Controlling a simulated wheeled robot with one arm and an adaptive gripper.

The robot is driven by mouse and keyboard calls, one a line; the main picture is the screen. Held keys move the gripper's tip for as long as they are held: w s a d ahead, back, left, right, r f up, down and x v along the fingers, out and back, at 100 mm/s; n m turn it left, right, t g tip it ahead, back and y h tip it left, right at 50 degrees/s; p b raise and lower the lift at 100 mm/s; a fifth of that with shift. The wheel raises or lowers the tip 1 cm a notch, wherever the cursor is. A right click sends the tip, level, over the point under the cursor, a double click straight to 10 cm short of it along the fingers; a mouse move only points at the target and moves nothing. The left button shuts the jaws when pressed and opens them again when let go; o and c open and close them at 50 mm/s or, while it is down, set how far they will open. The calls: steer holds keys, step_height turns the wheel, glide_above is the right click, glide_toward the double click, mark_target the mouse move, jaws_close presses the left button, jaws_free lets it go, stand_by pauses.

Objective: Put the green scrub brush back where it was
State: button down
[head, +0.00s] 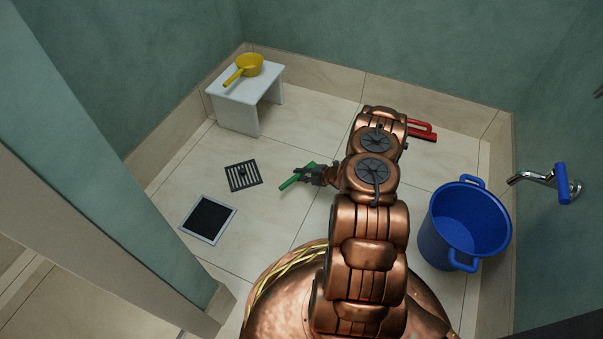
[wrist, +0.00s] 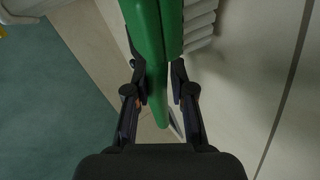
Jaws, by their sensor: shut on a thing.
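The green scrub brush (head: 297,177) is in my gripper (head: 318,174), over the tiled floor to the right of the drain grate. In the wrist view the green brush (wrist: 153,45) runs from the top edge down between the two fingers of my gripper (wrist: 158,90), which are shut on it.
A slotted drain grate (head: 243,180) and a black framed square (head: 209,219) lie on the floor at left. A white stool (head: 240,104) bears a yellow scoop (head: 249,65). A blue bucket (head: 440,232) stands right, below a tap (head: 536,178). A red object (head: 424,128) is partly behind my arm.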

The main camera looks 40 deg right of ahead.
steer(key=shift+f+b, duration=0.3)
steer(key=shift+f, duration=0.25)
steer(key=c, duration=0.9)
jaws_free()
steer(key=v, duration=1.2)
